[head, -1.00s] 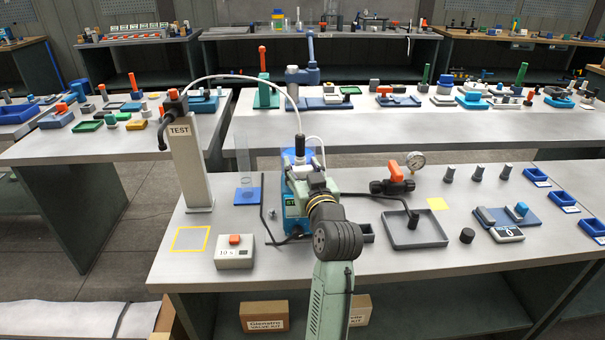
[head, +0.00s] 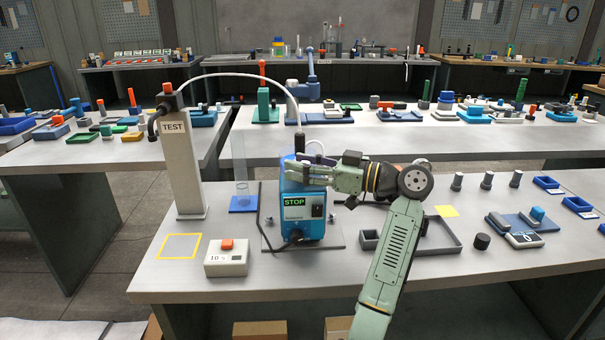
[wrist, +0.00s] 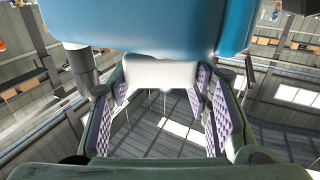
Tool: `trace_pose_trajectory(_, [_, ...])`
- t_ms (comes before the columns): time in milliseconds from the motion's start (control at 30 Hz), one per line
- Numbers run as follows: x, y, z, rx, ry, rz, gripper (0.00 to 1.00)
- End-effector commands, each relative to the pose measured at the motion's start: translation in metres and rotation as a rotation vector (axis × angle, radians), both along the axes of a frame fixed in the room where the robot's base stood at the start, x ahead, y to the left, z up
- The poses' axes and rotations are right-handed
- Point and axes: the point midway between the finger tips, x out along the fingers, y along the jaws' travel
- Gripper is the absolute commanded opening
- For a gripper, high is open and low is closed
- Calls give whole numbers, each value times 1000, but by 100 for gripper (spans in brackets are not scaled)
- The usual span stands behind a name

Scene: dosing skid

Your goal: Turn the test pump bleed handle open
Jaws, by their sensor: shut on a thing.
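The blue dosing pump (head: 302,218) stands on a grey plate on the near bench, its display reading STOP. My gripper (head: 300,172) reaches in from the right at the pump's upper front. In the wrist view the purple-padded fingers (wrist: 158,110) lie either side of a white part (wrist: 160,73) under the blue pump body (wrist: 160,25), and are shut on it. I cannot tell whether this part is the bleed handle. A TEST post (head: 183,160) stands left of the pump, with an orange-red knob (head: 167,88) on top and a white hose arching to the pump head.
A grey box with an orange button (head: 226,258) stands front left, near a yellow square outline (head: 180,247). A clear cylinder on a blue base (head: 243,203) stands left of the pump.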

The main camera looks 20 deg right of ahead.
Motion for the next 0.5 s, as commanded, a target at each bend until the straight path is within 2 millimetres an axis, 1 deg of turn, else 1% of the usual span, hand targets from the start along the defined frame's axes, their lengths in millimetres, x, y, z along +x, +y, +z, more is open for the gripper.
trace_pose_trajectory(200, [1, 0, 0, 0, 2, 191, 17])
trace_pose_trajectory(500, [0, 0, 0, -1, 3, 371, 17])
